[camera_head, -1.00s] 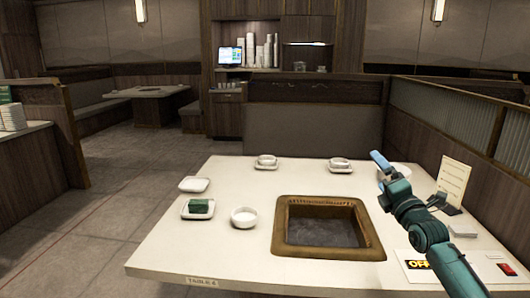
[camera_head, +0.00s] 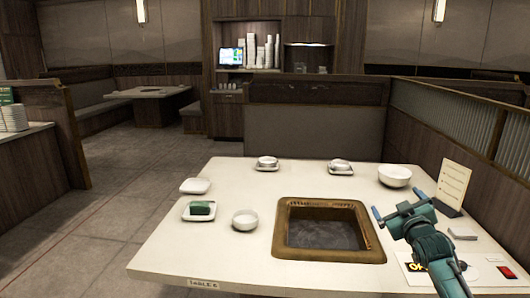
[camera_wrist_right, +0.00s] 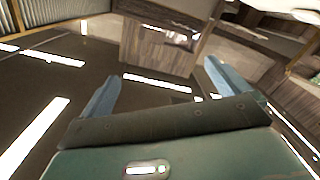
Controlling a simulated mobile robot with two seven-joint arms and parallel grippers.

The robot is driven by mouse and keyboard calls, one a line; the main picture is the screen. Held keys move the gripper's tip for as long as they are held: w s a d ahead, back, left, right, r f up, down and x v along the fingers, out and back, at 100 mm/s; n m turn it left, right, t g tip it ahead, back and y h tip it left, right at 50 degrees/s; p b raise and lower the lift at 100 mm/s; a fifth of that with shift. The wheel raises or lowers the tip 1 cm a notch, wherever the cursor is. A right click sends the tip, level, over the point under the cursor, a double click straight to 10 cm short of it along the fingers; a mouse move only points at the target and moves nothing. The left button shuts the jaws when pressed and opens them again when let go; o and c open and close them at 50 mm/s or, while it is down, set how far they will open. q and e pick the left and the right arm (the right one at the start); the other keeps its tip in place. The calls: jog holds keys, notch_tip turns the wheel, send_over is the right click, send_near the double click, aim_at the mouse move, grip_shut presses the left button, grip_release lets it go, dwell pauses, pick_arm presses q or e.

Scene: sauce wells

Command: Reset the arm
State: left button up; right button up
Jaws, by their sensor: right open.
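My right arm is teal and comes in from the lower right in the head view. My right gripper (camera_head: 401,212) is over the right side of the white table (camera_head: 235,268), to the right of the square grill well (camera_head: 325,236). Its two blue-grey fingers are spread apart with nothing between them. In the right wrist view the gripper (camera_wrist_right: 155,85) shows both fingers wide apart, with empty space between them. My left gripper is not in view.
A white bowl (camera_head: 394,176) and a menu stand (camera_head: 453,185) are near the gripper. A plate with a green item (camera_head: 200,208), a small bowl (camera_head: 245,219) and an empty plate (camera_head: 195,186) sit at left. Two bowls on saucers stand at the back. A partition wall runs along the right.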

jog(key=s+a+f+m+g+y, duration=0.1)
jog(key=s+a+f+g, duration=0.1)
jog(key=s+a+f, duration=0.45)
jog(key=s+a+f+g+y, duration=0.15)
jog(key=s+a+f, duration=0.25)
jog(key=s+f, duration=0.6)
jog(key=s+a+f+g, duration=0.1)
jog(key=s+a+f, duration=0.2)
jog(key=s, duration=0.4)
jog(key=s+a+f+g+y, duration=0.1)
jog(key=s+a+f, duration=0.3)
jog(key=s, duration=0.4)
jog(key=s+a+f+m+g+y, duration=0.1)
jog(key=s+a+f, duration=0.2)
jog(key=s, duration=0.5)
jog(key=shift+a+f, duration=0.2)
